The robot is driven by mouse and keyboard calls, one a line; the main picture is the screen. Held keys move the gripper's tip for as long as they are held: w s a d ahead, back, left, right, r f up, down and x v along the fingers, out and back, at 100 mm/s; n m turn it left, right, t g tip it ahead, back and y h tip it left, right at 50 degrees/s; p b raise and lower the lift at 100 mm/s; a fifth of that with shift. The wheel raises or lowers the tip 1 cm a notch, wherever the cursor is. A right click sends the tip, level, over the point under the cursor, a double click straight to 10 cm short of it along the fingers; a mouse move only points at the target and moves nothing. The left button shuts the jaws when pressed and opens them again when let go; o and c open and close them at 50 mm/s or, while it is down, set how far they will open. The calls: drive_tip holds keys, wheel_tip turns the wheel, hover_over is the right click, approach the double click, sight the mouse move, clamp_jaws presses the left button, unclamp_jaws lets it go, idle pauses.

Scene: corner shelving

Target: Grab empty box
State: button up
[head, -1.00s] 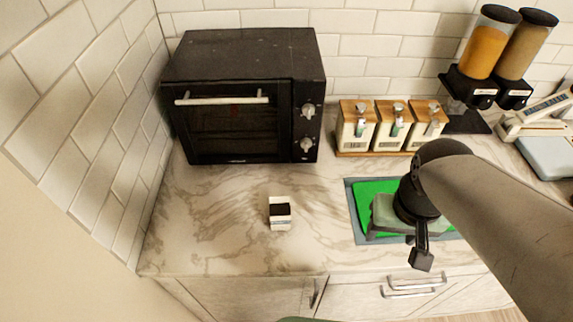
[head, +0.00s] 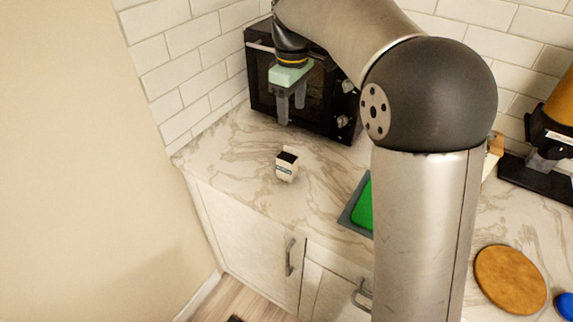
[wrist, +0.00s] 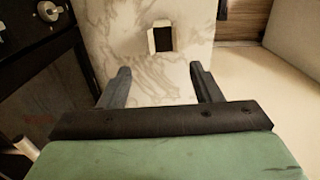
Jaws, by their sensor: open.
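The empty box (head: 286,167) is a small white carton with a dark open top. It stands upright on the marble counter, in front of the oven. In the wrist view the box (wrist: 151,40) shows beyond my fingertips, near the top middle, and a little right of it is the counter's edge. My gripper (head: 291,112) is open and empty, with its fingers pointing down above the counter, near the oven front and apart from the box. In the wrist view my two fingers (wrist: 160,78) are spread wide with bare marble between them.
The black oven (head: 322,101) stands behind my gripper against the tiled wall. A green mat in a grey tray (head: 350,214) lies right of the box, partly hidden by my arm. A round wooden board (head: 510,279) is at the lower right. Counter around the box is clear.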

sight(287, 157)
wheel_tip(287, 157, down, 12)
drive_tip(key=shift+a+r+p, duration=0.1)
drive_tip(key=shift+p, duration=0.55)
drive_tip(key=f, duration=0.2)
drive_tip(key=a+f+p, duration=0.1)
drive_tip(key=f, duration=0.1)
drive_tip(key=shift+f, duration=0.15)
drive_tip(key=shift+d+f, duration=0.1)
drive_tip(key=shift+f, duration=0.45)
drive_tip(key=c, duration=1)
